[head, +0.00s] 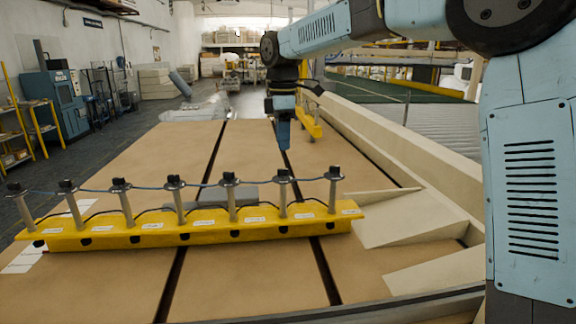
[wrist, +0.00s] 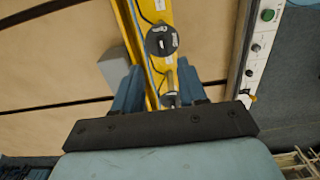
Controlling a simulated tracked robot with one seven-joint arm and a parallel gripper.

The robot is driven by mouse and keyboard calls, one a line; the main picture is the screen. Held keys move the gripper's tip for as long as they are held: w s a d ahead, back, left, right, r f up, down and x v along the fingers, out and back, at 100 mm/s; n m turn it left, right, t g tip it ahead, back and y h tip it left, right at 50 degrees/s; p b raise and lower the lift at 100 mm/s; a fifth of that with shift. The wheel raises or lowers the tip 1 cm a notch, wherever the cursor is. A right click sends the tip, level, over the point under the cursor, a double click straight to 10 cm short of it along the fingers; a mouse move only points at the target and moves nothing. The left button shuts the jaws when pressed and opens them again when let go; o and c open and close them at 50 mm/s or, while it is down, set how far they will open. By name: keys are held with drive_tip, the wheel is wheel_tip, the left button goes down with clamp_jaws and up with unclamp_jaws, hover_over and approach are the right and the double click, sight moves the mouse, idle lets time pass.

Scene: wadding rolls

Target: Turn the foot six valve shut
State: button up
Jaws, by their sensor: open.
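A yellow bar (head: 190,232) lies across the table and carries several upright metal posts with black valve knobs. Its white labels are too small to read. The sixth post from the left has its knob (head: 282,175) just below my gripper (head: 284,147) in the head view; the depth between them is unclear. In the wrist view my gripper (wrist: 160,78) is open, its two blue fingers over the yellow bar. A round black knob (wrist: 161,40) with a white mark shows beyond the fingertips. Another dark knob (wrist: 171,100) shows between the fingers, partly hidden by the gripper's black plate.
A thin blue cable links the posts near their tops. A grey block (head: 228,196) lies behind the bar. Pale wedges (head: 410,215) and a long beige rail (head: 400,140) lie to the right. The brown tabletop (head: 120,165) is clear behind the bar at left.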

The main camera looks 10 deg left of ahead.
sight(283, 172)
wheel_tip(283, 172, down, 8)
drive_tip(key=shift+r, duration=0.1)
idle(0.4)
drive_tip(key=shift+r, duration=0.15)
clamp_jaws()
